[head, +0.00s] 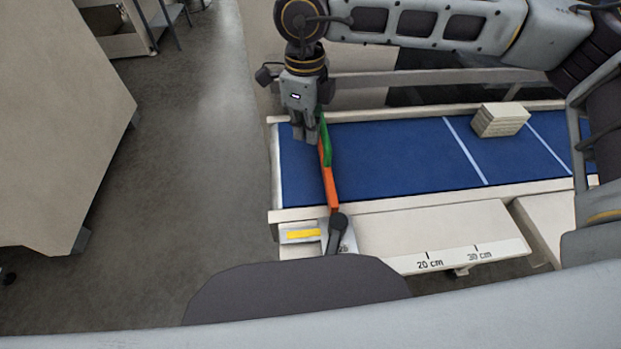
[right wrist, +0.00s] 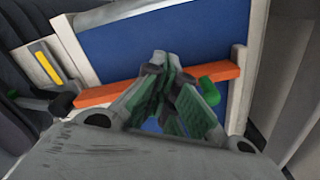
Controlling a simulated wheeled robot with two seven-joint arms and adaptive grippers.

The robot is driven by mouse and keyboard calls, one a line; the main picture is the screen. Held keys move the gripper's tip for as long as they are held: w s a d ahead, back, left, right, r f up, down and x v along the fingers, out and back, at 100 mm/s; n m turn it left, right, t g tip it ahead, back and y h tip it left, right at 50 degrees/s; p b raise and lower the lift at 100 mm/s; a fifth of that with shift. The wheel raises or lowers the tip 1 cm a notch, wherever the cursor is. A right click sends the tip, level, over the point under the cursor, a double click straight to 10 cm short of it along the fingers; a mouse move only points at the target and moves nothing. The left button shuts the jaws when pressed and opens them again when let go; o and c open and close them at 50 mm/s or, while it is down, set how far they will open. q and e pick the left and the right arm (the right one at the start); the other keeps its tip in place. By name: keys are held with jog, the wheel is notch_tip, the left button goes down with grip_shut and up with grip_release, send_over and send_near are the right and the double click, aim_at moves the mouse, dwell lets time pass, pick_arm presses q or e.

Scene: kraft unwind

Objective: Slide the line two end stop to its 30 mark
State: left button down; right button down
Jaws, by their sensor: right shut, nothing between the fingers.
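The end stop is an orange bar (head: 331,188) lying across the blue belt near its left end, with a green piece (head: 325,150) on its far part. A dark lever knob (head: 338,221) is at its near end, left of the 20 cm mark (head: 430,264). The 30 cm mark (head: 479,255) is further right. My right gripper (head: 312,138) is shut and empty, at the left side of the green piece. Whether they touch is unclear. In the right wrist view the fingers (right wrist: 168,105) are in front of the orange bar (right wrist: 215,73), beside the green piece (right wrist: 209,98). My left gripper is not in view.
The blue belt (head: 390,155) has white cross lines and pale side rails. A stack of pale cards or boxes (head: 500,119) sits on it at right. A yellow label (head: 303,234) is at the near left corner. The belt between the bar and the stack is clear.

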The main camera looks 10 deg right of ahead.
aim_at(324, 128)
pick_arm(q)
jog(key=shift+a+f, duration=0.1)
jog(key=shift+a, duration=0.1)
pick_arm(e)
jog(key=shift+d, duration=0.3)
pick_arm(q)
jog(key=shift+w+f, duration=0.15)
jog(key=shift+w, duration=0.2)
pick_arm(e)
jog(key=shift+d, duration=0.45)
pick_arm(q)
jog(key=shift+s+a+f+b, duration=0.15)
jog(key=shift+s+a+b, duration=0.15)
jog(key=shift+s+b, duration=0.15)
pick_arm(e)
jog(key=shift+d, duration=0.55)
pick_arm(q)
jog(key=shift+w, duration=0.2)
pick_arm(e)
jog(key=shift+d, duration=0.1)
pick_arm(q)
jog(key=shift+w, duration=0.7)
pick_arm(e)
jog(key=shift+d, duration=0.25)
